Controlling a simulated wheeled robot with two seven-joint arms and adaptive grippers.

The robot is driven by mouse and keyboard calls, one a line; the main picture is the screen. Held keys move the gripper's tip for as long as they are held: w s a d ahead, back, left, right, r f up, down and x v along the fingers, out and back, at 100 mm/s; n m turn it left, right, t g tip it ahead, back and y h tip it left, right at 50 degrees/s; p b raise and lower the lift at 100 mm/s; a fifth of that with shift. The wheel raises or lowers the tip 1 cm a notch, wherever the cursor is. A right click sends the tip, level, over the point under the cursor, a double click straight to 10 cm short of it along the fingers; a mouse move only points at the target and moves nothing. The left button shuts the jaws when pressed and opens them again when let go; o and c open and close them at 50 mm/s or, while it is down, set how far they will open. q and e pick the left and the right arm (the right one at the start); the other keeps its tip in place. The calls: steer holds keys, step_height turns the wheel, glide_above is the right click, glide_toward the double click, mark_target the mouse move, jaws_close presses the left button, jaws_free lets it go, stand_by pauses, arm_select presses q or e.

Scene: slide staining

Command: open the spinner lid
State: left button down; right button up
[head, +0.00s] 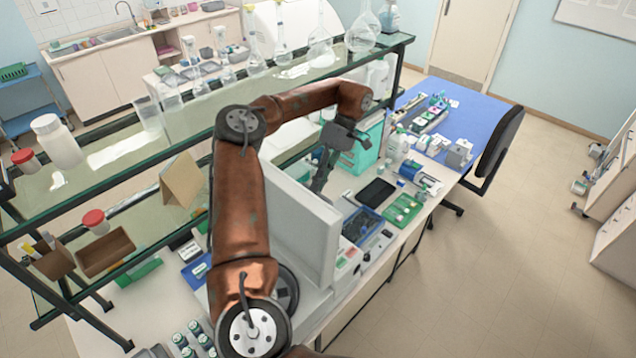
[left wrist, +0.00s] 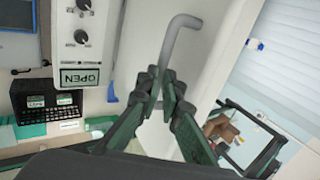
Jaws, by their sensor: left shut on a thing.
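The spinner (head: 318,302) is a pale grey-white machine on the bench, partly hidden behind my left arm. A large pale panel, which looks like its lid (head: 305,228), stands raised and steeply tilted above the body. My left gripper (head: 321,176) is at the far upper side of this panel. In the left wrist view, its fingers (left wrist: 166,100) are closed around a grey bent handle (left wrist: 184,22) in front of a white surface. The right gripper is not in view.
A glass shelf (head: 120,170) with bottles and flasks runs along the left. A teal box (head: 365,148), a black tablet (head: 376,192) and a green tray (head: 403,211) lie beyond the spinner. The floor at the right is free near the bench.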

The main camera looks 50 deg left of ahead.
arm_select(q)
steer(key=c, duration=2.4)
jaws_free()
steer(key=f, duration=0.2)
steer(key=shift+s+d+f+g, duration=0.15)
steer(key=shift+d+f+g, duration=0.1)
steer(key=shift+f+g, duration=0.1)
steer(key=o, duration=0.4)
steer(key=shift+w+a+r, duration=0.1)
steer(key=shift+w+a, duration=0.15)
steer(key=shift+w, duration=0.05)
steer(key=shift+s+r, duration=0.1)
steer(key=shift+r, duration=0.1)
steer(key=shift+v, duration=3.65)
steer(key=shift+a, duration=0.1)
